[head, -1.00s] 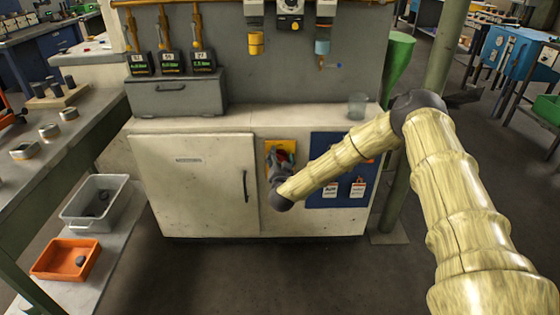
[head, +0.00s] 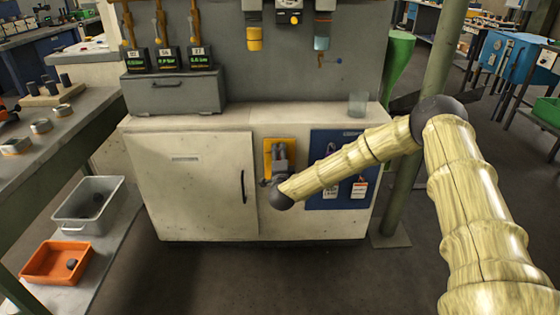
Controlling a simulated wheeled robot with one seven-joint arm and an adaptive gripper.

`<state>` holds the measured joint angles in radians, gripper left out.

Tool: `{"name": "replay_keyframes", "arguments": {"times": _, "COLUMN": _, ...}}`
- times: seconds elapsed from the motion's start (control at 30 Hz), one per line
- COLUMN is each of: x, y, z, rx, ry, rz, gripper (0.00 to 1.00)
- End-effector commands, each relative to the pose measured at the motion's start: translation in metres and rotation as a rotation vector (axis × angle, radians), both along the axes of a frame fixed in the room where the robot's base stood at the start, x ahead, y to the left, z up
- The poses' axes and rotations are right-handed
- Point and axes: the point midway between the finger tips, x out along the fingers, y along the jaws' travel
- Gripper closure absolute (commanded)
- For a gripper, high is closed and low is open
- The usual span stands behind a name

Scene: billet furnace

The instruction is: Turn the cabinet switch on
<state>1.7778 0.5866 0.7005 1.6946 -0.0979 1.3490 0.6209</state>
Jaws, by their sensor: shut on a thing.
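The white cabinet (head: 190,205) stands ahead, with a door and a dark vertical handle (head: 243,187) on its left part. A yellow switch plate (head: 268,146) is on its front, right of the door. My gripper (head: 281,155) is at this plate, its grey fingers pointing up and covering most of it. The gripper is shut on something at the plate. The switch itself is hidden behind the fingers, so its position cannot be told.
A blue panel (head: 323,200) with hanging tags is right of the plate. A glass (head: 357,104) and a grey metal box (head: 173,93) stand on the cabinet top. Grey (head: 88,226) and orange (head: 34,266) bins lie at the left. The floor ahead is clear.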

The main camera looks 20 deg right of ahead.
Motion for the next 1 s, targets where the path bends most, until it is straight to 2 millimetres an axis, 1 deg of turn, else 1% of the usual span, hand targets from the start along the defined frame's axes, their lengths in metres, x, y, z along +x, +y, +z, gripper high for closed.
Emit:
{"name": "replay_keyframes", "arguments": {"times": 0.03, "x": -0.0005, "y": -0.0028, "z": -0.0037, "rx": 0.027, "ry": -0.006, "rz": -0.004, "gripper": 0.64}}
{"name": "replay_keyframes", "arguments": {"times": 0.2, "x": -0.0006, "y": -0.003, "z": -0.0032, "rx": 0.107, "ry": -0.029, "rz": -0.004, "gripper": 0.64}}
{"name": "replay_keyframes", "arguments": {"times": 0.4, "x": -0.0008, "y": -0.003, "z": -0.003, "rx": 0.158, "ry": -0.044, "rz": -0.004, "gripper": 0.64}}
{"name": "replay_keyframes", "arguments": {"times": 0.9, "x": -0.0009, "y": -0.003, "z": -0.0027, "rx": 0.175, "ry": -0.048, "rz": -0.004, "gripper": 0.64}}
{"name": "replay_keyframes", "arguments": {"times": 0.93, "x": -0.0009, "y": -0.003, "z": -0.0027, "rx": 0.175, "ry": -0.048, "rz": -0.004, "gripper": 0.38}}
{"name": "replay_keyframes", "arguments": {"times": 1.0, "x": -0.0008, "y": -0.0026, "z": -0.0027, "rx": 0.175, "ry": -0.048, "rz": -0.003, "gripper": 0.25}}
